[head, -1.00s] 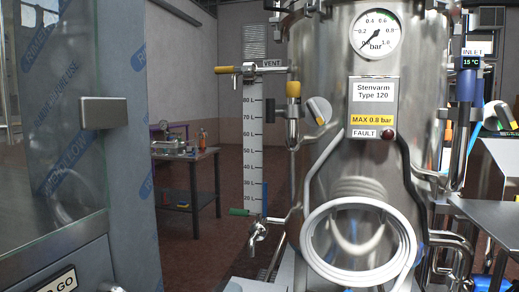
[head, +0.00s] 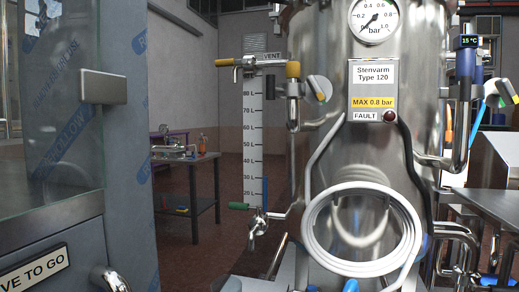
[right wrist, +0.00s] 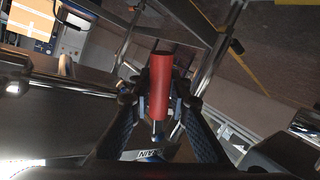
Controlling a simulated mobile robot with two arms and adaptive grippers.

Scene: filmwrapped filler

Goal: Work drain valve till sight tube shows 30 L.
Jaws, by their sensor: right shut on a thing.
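A steel tank (head: 430,100) stands centre right in the head view, with a white litre scale (head: 252,130) and thin sight tube on its left. A blue column (head: 266,190) shows low in the tube; its top looks near the 30 L mark, but is too small to read surely. A green-handled valve (head: 239,206) sits at the tube's foot. In the right wrist view my right gripper (right wrist: 158,92) is shut on a red handle (right wrist: 160,85). A partly hidden label ending in "RAIN" (right wrist: 149,154) shows below it. My left gripper is not in view.
A yellow-handled vent valve (head: 224,62) is at the scale's top. A coiled white hose (head: 362,268) hangs on the tank front, below a pressure gauge (head: 373,18) near zero. A glass-doored cabinet (head: 90,235) fills the left; a bench (head: 192,170) stands behind.

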